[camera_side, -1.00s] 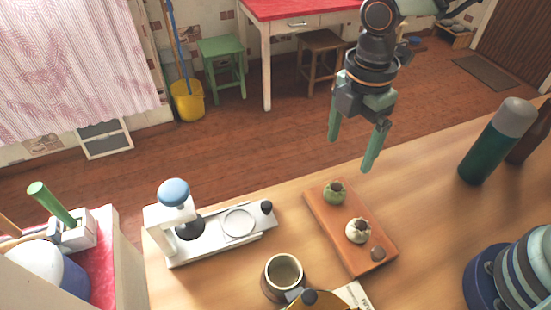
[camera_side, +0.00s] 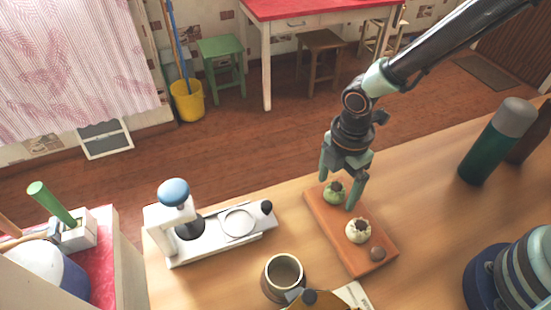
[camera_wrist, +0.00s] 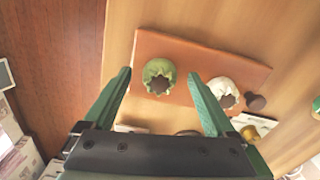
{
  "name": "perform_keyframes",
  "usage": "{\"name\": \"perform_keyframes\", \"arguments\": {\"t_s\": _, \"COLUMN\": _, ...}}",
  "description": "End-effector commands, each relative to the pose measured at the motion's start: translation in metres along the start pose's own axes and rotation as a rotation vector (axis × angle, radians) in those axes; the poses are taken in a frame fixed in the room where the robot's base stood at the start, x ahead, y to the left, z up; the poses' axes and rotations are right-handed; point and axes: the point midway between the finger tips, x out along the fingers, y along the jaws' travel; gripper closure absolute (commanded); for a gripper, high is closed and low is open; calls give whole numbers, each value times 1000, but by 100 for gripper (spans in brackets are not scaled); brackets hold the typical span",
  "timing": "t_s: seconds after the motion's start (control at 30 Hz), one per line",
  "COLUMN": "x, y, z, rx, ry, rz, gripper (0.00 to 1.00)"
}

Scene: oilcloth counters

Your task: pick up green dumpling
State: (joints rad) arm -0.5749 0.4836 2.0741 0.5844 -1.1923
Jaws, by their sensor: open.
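The green dumpling (camera_side: 334,193), with a dark top, sits at the far end of an orange-brown board (camera_side: 325,223) on the counter. My gripper (camera_side: 336,194) is open, its two green fingers low over that end of the board, one on either side of the dumpling in the side view. In the wrist view the green dumpling (camera_wrist: 158,73) shows beyond and between the open fingertips (camera_wrist: 158,73). I cannot tell whether either finger touches it. A white dumpling (camera_side: 358,231) sits nearer the middle of the board, close to the right finger; it also shows in the wrist view (camera_wrist: 222,90).
A small brown knob-like piece (camera_side: 377,254) is at the board's near end. A white device with a blue knob (camera_side: 174,192) stands left of the board, and a mug (camera_side: 283,277) in front. A green bottle (camera_side: 490,150) stands at right. Counter right of the board is clear.

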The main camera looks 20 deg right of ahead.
Motion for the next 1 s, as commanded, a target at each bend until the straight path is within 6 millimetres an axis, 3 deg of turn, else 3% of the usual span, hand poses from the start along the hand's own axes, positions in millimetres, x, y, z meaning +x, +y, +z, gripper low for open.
{"name": "perform_keyframes", "arguments": {"t_s": 0.27, "x": 2, "y": 0, "z": 0, "rx": 0, "ry": 0, "rz": 1, "gripper": 9}}
{"name": "perform_keyframes", "arguments": {"t_s": 0.4, "x": 2, "y": 0, "z": 0, "rx": 0, "ry": 0, "rz": 1, "gripper": 59}}
{"name": "perform_keyframes", "arguments": {"t_s": 0.77, "x": 2, "y": 0, "z": 0, "rx": 0, "ry": 0, "rz": 1, "gripper": 58}}
{"name": "perform_keyframes", "arguments": {"t_s": 1.0, "x": -13, "y": 1, "z": 0, "rx": 0, "ry": 2, "rz": 4, "gripper": 58}}
